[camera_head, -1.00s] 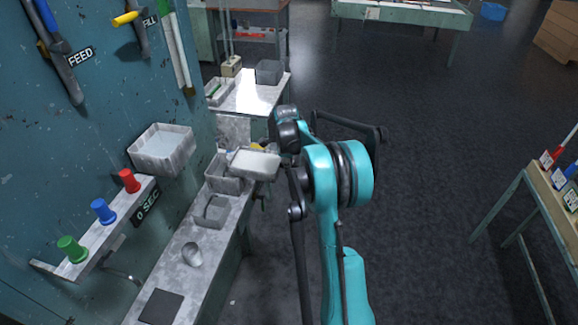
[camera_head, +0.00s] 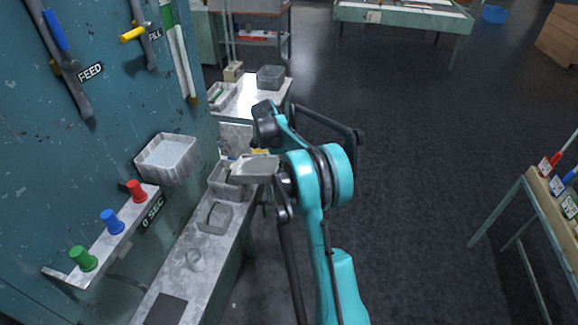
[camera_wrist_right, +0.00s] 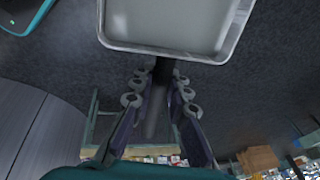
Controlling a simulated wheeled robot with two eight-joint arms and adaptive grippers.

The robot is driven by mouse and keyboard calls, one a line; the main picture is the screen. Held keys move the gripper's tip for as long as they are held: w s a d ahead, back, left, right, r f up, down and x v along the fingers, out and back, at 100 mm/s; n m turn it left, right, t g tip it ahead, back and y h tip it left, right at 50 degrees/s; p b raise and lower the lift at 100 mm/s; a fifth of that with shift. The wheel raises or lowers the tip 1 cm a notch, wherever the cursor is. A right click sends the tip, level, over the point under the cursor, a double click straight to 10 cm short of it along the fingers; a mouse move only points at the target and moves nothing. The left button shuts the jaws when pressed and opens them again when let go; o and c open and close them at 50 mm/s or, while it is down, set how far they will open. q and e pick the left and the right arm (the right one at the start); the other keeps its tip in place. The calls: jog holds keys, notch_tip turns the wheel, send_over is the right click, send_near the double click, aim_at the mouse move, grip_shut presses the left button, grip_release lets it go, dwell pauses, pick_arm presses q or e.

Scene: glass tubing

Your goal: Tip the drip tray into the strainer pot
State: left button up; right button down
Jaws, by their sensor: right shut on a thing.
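The drip tray (camera_head: 257,165), a shallow grey metal pan, is held over the right side of the rear bench container, and looks tilted. Its underside or inside fills the top of the right wrist view (camera_wrist_right: 170,22). My right gripper (camera_wrist_right: 160,88) is shut on the tray's dark handle; in the head view my wrist partly hides this grip. Below and left of the tray is a grey rectangular container (camera_head: 218,188) on the bench, partly covered by the tray. I cannot tell if it is the strainer pot. My left gripper is out of view.
A pale basin (camera_head: 168,157) hangs on the teal wall. Red, blue and green knobs sit on a ledge.

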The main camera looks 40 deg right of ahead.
jog(key=shift+w+a+r+g+h+p, duration=0.4)
jog(key=shift+r+p, duration=0.2)
jog(key=shift+r, duration=0.55)
jog(key=shift+w+a+r+g+h+p, duration=0.25)
jog(key=shift+w+r+g+h+p, duration=0.3)
jog(key=shift+r, duration=0.6)
jog(key=shift+w+a+r+g+h+p, duration=0.3)
jog(key=shift+r+p, duration=0.35)
jog(key=shift+r, duration=0.5)
jog(key=w+a+r+g+h+p, duration=0.2)
jog(key=w+a+r+g+p, duration=0.1)
jog(key=r+p, duration=0.3)
jog(key=shift+w+a+n+h+p, duration=0.3)
jog(key=shift+w+n+h+p, duration=0.1)
jog(key=shift+w+p, duration=0.15)
dwell(2.0)
